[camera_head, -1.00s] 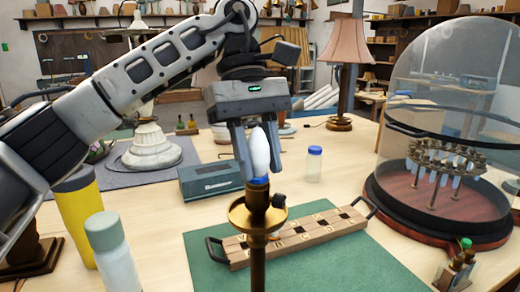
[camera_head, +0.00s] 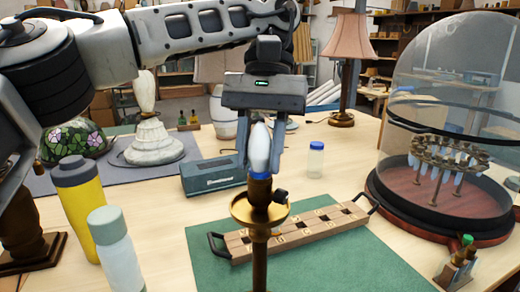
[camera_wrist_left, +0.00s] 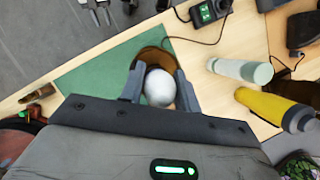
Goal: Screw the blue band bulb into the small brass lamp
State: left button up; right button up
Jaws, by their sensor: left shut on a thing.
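The small brass lamp (camera_head: 259,212) stands upright in the front middle of the head view, with a round brass dish below its socket. The white bulb with a blue band (camera_head: 260,148) sits upright at the top of the socket, its blue band right at the socket's mouth. My left gripper (camera_head: 261,163) points down over the lamp and is shut on the bulb, a finger on each side. In the left wrist view the bulb's white top (camera_wrist_left: 159,87) shows between the fingers, above the brass dish (camera_wrist_left: 152,57). How deep the bulb's thread sits is hidden. My right gripper is not in view.
A wooden tray (camera_head: 300,235) lies on the green mat (camera_head: 205,265) behind the lamp. A glass dome (camera_head: 445,60) with hanging bulbs stands at right. A yellow tumbler (camera_head: 85,205) and a pale bottle (camera_head: 115,250) stand at left. A grey box (camera_head: 213,175) is behind.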

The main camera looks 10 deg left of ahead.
pick_arm(q)
jog(key=shift+m+y, duration=0.3)
jog(key=shift+m, duration=0.6)
jog(key=o, duration=1.3)
jog(key=shift+c, duration=0.2)
